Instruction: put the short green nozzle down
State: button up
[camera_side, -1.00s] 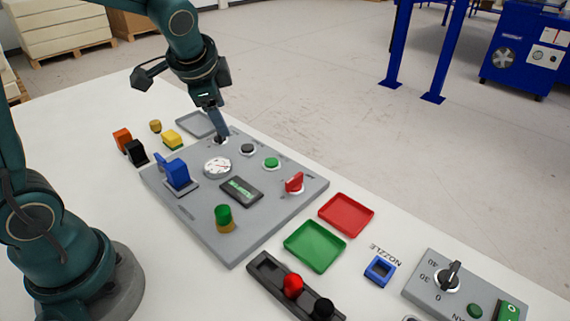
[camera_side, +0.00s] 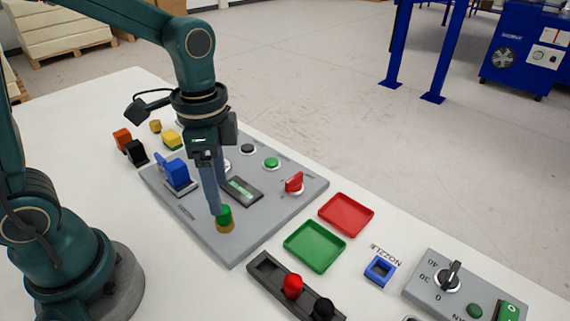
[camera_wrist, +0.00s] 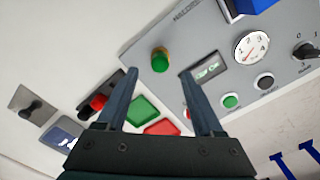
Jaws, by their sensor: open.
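The short green nozzle (camera_side: 225,214) stands upright on a brass-coloured base (camera_side: 226,228) near the front of the grey panel (camera_side: 205,237). It also shows in the wrist view (camera_wrist: 160,57), just beyond the gap between my fingertips. My gripper (camera_side: 216,208) points down right at the nozzle in the side view, its fingers partly overlapping it. In the wrist view the fingers (camera_wrist: 159,72) are spread apart with nothing between them. I cannot tell whether a finger touches the nozzle. A blue square holder (camera_side: 380,270) beside the word NOZZLE stands on the table, empty.
A green tray (camera_side: 315,247) and a red tray (camera_side: 346,214) lie empty right of the panel. A dark rack (camera_side: 264,268) holds a red knob (camera_side: 293,285) and a black one (camera_side: 323,308). A blue part (camera_side: 176,172) and a red switch (camera_side: 294,183) rise from the panel.

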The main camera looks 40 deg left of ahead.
aim_at(224, 216)
jog(key=shift+f, duration=2.25)
grip_shut()
